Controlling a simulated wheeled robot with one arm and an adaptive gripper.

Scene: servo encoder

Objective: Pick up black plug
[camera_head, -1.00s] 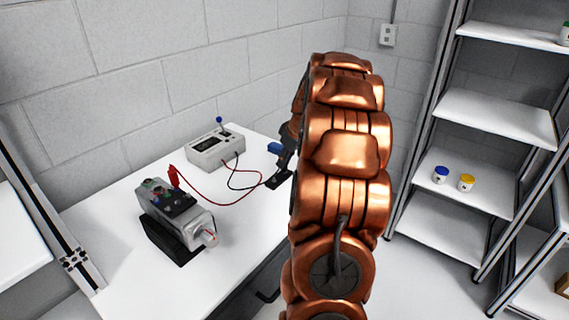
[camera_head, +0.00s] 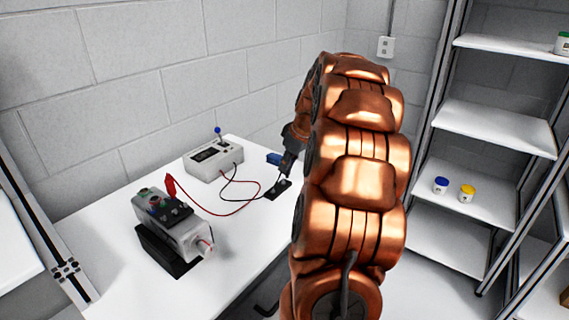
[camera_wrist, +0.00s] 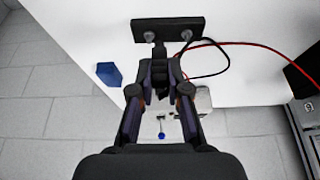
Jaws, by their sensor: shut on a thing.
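My gripper (camera_head: 286,176) reaches down over the right end of the white table, just above a small black plate (camera_head: 278,189). In the wrist view the gripper (camera_wrist: 162,62) has its fingers close together, shut on the black plug.
A grey meter box (camera_head: 213,160) stands at the back of the table (camera_head: 110,220). A motor-like device (camera_head: 172,232) with a red clip (camera_head: 170,185) sits at the front left. A red wire (camera_head: 225,213) crosses between them. A blue block (camera_head: 273,158) lies beside the gripper.

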